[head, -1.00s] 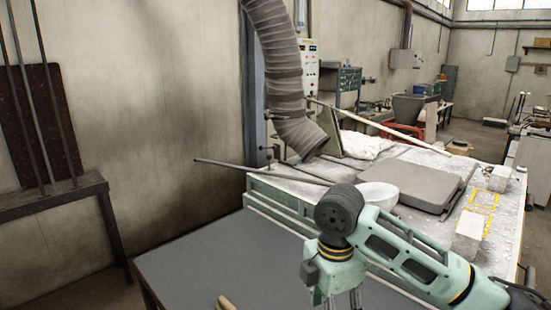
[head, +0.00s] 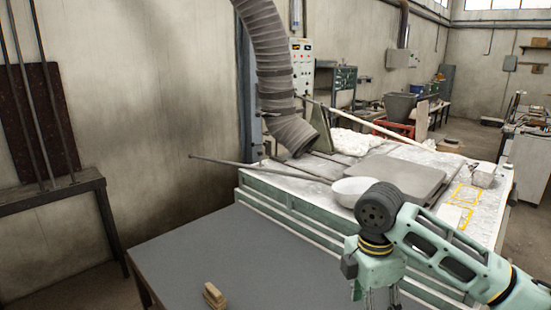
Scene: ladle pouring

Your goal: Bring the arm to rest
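My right arm comes in from the right, with a dark round joint and a pale green link. Its gripper (head: 381,301) hangs down at the bottom edge over the grey table (head: 265,255). Only the upper part of its fingers shows; the tips are cut off, so I cannot tell whether it is open or shut. Nothing held is visible. My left arm and gripper are not in view. A white bowl (head: 347,191) is on the workbench (head: 300,184), just behind my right arm's dark joint, which partly covers it.
A small wooden block (head: 213,295) is on the grey table at the front. A ribbed duct (head: 270,60) hangs over the bench. A thin dark rod (head: 225,163) sticks out past the bench's left edge. A grey slab (head: 398,176) lies on the bench. The table's middle is clear.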

